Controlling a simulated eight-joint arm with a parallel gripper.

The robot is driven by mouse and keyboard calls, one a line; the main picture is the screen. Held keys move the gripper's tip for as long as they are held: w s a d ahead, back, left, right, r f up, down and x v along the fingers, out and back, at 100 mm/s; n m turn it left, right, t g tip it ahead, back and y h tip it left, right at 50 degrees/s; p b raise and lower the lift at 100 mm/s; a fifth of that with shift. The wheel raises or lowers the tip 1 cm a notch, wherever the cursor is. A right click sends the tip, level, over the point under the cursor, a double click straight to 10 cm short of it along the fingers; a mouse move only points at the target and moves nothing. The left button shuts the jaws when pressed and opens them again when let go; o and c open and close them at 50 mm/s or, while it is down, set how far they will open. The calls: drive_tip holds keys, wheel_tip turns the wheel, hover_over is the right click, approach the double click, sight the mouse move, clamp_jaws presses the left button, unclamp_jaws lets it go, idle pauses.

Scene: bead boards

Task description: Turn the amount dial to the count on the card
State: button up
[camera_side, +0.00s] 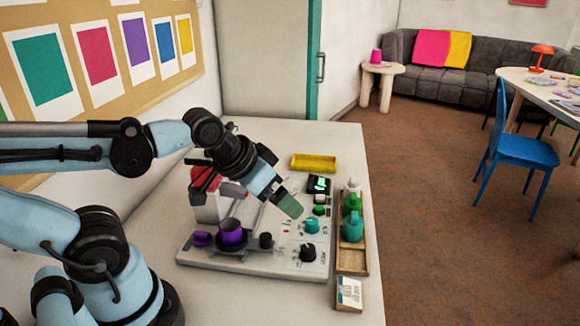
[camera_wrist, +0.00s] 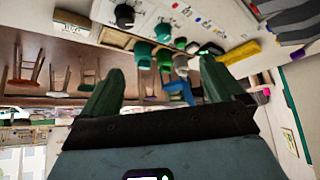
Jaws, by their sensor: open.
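The machine's pale control panel (camera_side: 290,262) carries a black dial (camera_side: 308,252) and a teal dial (camera_side: 312,225). I cannot read which is the amount dial. The black dial (camera_wrist: 124,15) and teal dial (camera_wrist: 163,32) also show in the wrist view, near its top edge. A small card (camera_side: 349,293) stands at the front right of the base; its print is too small to read. It shows at top left in the wrist view (camera_wrist: 70,22). My gripper (camera_side: 290,207) is open and empty, its green fingers (camera_wrist: 161,68) apart, above the panel and up-left of the teal dial.
A wooden tray (camera_side: 352,262) with green and teal bottles (camera_side: 353,227) stands right of the panel. A yellow tray (camera_side: 314,163) lies behind. A green button (camera_side: 319,210) sits behind the teal dial.

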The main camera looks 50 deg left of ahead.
sight(308, 248)
drive_tip(key=shift+w+d+r+m+g, duration=0.15)
drive_tip(key=shift+w+d+m+g, duration=0.1)
drive_tip(key=shift+m+g, duration=0.2)
drive_tip(key=c, duration=0.5)
drive_tip(key=w+d+m+g, duration=0.1)
drive_tip(key=m, duration=0.1)
drive_tip(key=w+d+m+g, duration=0.1)
drive_tip(key=m+g, duration=0.1)
drive_tip(key=m, duration=0.1)
drive_tip(key=w+d+r+m+g, duration=0.1)
drive_tip(key=m, duration=0.2)
drive_tip(key=shift+g, duration=0.35)
drive_tip(key=shift+c, duration=0.7)
drive_tip(key=shift+w+d+f+m+g, duration=0.1)
drive_tip(key=shift+d+f+m+g, duration=0.3)
drive_tip(key=shift+f, duration=1.7)
drive_tip(key=shift+w+d+f+m+g, duration=0.15)
drive_tip(key=shift+f+m, duration=0.5)
drive_tip(key=shift+f, duration=1.4)
drive_tip(key=shift+w+d+f+m+g, duration=0.15)
drive_tip(key=shift+f+m+g, duration=0.3)
drive_tip(key=shift+f, duration=1.65)
drive_tip(key=c, duration=1.1)
